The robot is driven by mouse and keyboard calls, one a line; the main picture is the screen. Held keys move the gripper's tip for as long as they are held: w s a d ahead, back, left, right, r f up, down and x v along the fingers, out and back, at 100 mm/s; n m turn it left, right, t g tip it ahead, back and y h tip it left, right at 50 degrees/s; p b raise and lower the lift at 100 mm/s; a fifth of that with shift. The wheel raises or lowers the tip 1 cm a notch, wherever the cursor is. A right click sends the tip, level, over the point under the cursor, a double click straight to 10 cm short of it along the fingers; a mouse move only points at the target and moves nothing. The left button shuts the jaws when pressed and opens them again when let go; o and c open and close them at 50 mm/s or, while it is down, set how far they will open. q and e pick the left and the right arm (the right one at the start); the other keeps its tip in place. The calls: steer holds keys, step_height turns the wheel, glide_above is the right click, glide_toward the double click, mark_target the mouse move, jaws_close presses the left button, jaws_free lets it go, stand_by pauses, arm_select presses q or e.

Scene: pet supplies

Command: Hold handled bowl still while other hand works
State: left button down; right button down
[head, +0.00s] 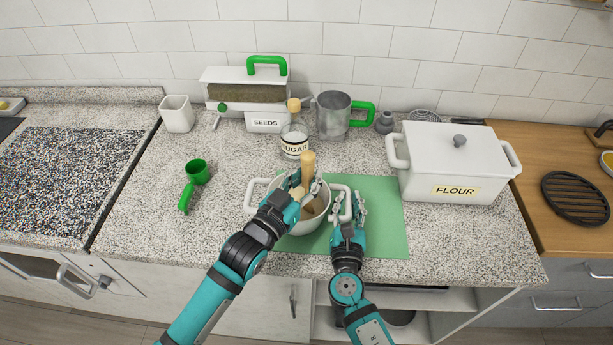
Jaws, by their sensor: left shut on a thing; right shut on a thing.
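The white handled bowl (304,226) stands on a green mat (385,215), with one loop handle on its left and one on its right. My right gripper (347,203) is shut on the right handle at the rim. My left gripper (306,187) is above the bowl, shut on an upright wooden-handled tool (308,161). The tool's top sticks up above the fingers, and its lower part goes down into the bowl. My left gripper and wrist hide much of the bowl's opening and front. Brownish content or part of the tool shows inside; I cannot tell which.
Behind the bowl stand a sugar jar (294,139), a metal cup with green handle (333,117) and a seeds dispenser (245,94). A flour box (455,165) is close on the right. A green scoop (197,172) lies left, with free counter around it.

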arm_select(q)
steer(key=shift+r, duration=6.2)
arm_select(e)
steer(key=shift+f, duration=0.1)
steer(key=c, duration=1.2)
jaws_free()
steer(key=s, duration=1.2)
steer(key=shift+a, duration=0.1)
